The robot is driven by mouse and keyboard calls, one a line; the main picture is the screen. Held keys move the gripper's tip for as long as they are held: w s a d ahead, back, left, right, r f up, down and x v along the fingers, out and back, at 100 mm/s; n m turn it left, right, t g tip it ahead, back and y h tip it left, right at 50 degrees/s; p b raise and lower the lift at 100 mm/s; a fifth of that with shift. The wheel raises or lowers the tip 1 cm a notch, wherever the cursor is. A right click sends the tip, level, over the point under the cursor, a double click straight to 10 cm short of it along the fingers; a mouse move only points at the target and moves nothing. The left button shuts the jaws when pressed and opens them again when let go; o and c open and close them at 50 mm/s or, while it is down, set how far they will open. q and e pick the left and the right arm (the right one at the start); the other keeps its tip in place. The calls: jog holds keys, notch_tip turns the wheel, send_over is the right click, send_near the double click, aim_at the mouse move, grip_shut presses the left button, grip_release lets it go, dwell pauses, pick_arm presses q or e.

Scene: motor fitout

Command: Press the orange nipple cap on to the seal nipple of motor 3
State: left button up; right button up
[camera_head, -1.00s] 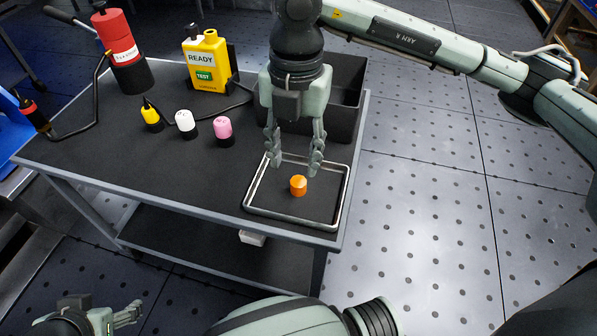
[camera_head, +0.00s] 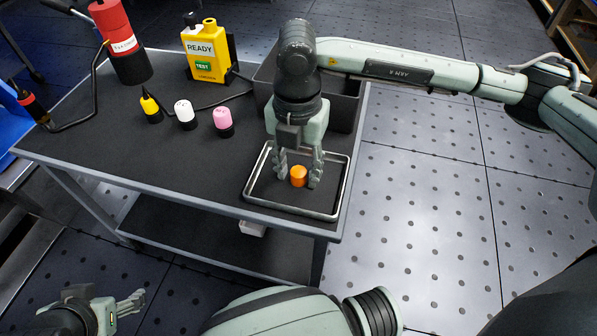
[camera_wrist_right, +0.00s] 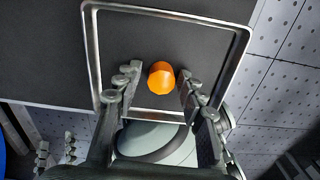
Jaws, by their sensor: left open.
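The orange nipple cap (camera_head: 298,176) stands in a shallow metal-rimmed tray (camera_head: 335,203) at the near right corner of the cart top. My right gripper (camera_head: 298,182) points down over the tray with one finger on each side of the cap. In the right wrist view the cap (camera_wrist_right: 161,78) lies between the fingertips of my right gripper (camera_wrist_right: 159,84), with a gap visible on both sides, so it is open. My left gripper (camera_head: 133,302) is low at the bottom left, away from the cart, and open. No motor or seal nipple can be made out.
Yellow, white (camera_head: 184,114) and pink (camera_head: 222,121) capped items stand on the cart top (camera_head: 110,130). Behind are a yellow READY/TEST device (camera_head: 206,52), a red cylinder (camera_head: 115,30) and a black bin (camera_head: 350,85) close behind my right gripper. The cart's left middle is clear.

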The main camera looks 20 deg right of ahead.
jog(key=c, duration=0.5)
